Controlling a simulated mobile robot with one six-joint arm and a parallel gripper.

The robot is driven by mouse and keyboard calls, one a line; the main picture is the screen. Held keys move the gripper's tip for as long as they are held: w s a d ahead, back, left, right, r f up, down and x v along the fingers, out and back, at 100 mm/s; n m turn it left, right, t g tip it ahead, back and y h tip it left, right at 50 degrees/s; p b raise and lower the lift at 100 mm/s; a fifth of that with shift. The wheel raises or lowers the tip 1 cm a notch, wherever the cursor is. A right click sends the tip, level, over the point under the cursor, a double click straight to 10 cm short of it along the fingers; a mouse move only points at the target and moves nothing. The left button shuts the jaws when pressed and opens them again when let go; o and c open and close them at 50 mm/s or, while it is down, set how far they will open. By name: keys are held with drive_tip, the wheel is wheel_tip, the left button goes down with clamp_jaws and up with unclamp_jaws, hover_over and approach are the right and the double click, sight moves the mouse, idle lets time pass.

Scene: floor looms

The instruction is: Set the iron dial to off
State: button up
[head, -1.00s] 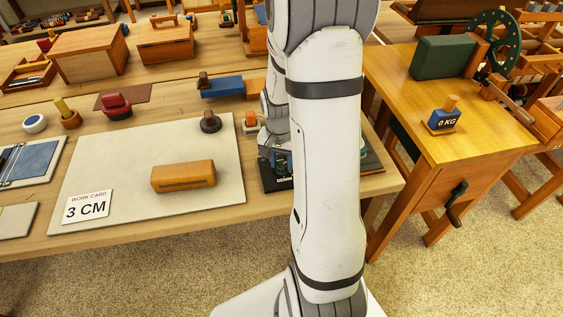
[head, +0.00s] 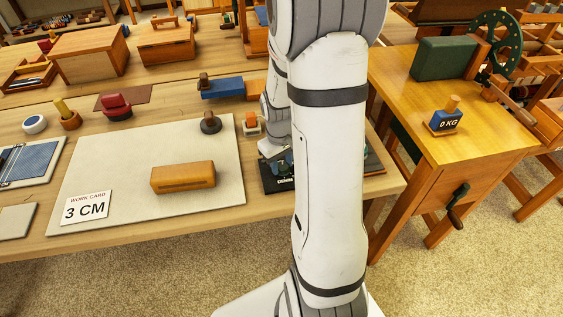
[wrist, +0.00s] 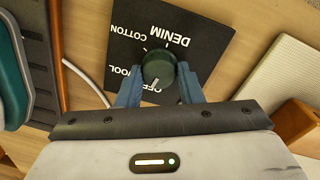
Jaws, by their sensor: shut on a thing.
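The iron dial (wrist: 157,65) is a dark green round knob on a black plate (wrist: 190,22) in the wrist view. The plate reads DENIM, COTTON, WOOL and OFF, upside down in this view. The knob's white mark points down in the picture, at the partly covered OFF label. My gripper (wrist: 159,76) is shut on the dial, one blue-grey finger on each side. In the head view the black plate (head: 278,186) shows beside my arm; the dial is hidden there.
A teal object (wrist: 10,85) with a grey rim stands at the wrist view's left. In the head view a pale board (head: 110,160) carries an orange-brown block (head: 183,177) and a 3 CM card (head: 86,208). A wooden side table (head: 440,85) stands to the right.

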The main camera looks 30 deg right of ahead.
sight(281, 165)
drive_tip(key=shift+w+n, duration=0.1)
drive_tip(key=shift+n, duration=0.9)
drive_tip(key=shift+r, duration=0.1)
drive_tip(key=o, duration=1)
drive_tip(key=shift+c, duration=0.2)
wheel_tip(281, 165, up, 7)
drive_tip(key=shift+a+r, duration=0.1)
drive_tip(key=shift+a, duration=0.05)
drive_tip(key=shift+r, duration=0.25)
